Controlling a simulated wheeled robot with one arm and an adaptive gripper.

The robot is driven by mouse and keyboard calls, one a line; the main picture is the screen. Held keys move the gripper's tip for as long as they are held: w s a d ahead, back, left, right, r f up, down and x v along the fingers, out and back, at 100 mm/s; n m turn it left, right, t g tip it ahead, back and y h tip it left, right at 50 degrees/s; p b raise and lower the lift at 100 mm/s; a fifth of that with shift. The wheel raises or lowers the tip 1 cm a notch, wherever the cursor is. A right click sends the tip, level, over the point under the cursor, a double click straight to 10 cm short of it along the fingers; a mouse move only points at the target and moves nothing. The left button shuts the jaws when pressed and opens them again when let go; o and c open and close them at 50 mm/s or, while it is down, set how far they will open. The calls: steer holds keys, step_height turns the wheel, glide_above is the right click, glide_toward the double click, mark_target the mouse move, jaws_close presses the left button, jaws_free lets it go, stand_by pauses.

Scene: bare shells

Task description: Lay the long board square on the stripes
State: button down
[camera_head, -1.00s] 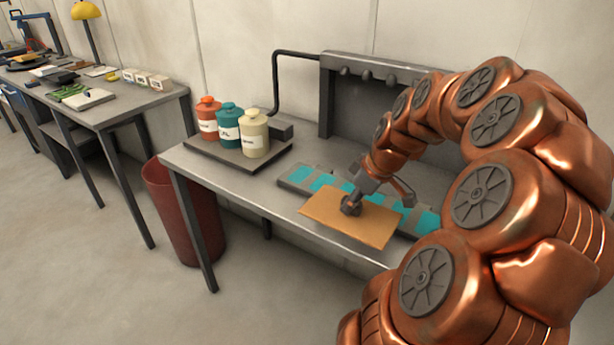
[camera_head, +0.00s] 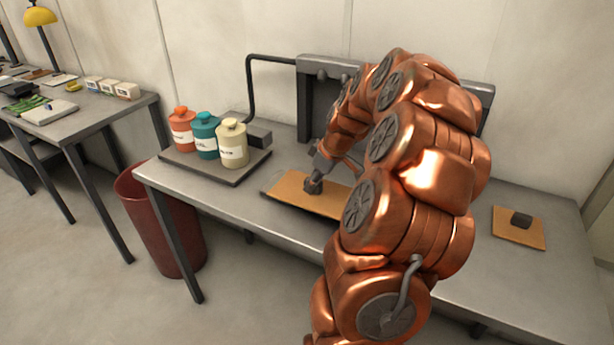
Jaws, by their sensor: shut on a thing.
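The long board (camera_head: 287,191), flat and tan, lies on or just above the workbench, right of the bottle tray. My gripper (camera_head: 314,186) points down at the board's top and is shut on it, likely at a dark knob that the fingers mostly cover. My arm hides the board's right part. The teal stripes do not show now; the board and my arm cover their place. I cannot tell whether the board is square on them or touches them.
An orange, a teal and a cream bottle (camera_head: 233,143) stand on a dark tray (camera_head: 240,172). A small square board with a dark knob (camera_head: 521,220) lies at the bench's right. A red bin (camera_head: 160,220) stands below left. A dark frame (camera_head: 310,100) rises behind.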

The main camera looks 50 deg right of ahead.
mark_target(303, 175)
steer(key=shift+w+d+f+p, duration=0.1)
steer(key=shift+w+d+p, duration=0.2)
steer(key=shift+w+d, duration=0.45)
steer(key=shift+w+d+f+p, duration=0.1)
steer(key=shift+w+d+p, duration=0.2)
steer(key=shift+w, duration=0.7)
steer(key=shift+w+d+f+p, duration=0.1)
steer(key=shift+w+d+p, duration=0.2)
steer(key=shift+w+d, duration=0.45)
steer(key=shift+w+a, duration=0.1)
steer(key=shift+w, duration=0.15)
steer(key=shift+w, duration=0.2)
step_height(303, 175, down, 3)
steer(key=shift+s+r+p, duration=0.1)
steer(key=shift+r+p, duration=0.1)
steer(key=shift+p, duration=0.75)
steer(key=shift+f, duration=0.45)
steer(key=shift+f, duration=0.2)
steer(key=c, duration=0.9)
jaws_free()
steer(key=shift+c, duration=0.2)
steer(key=shift+r, duration=0.1)
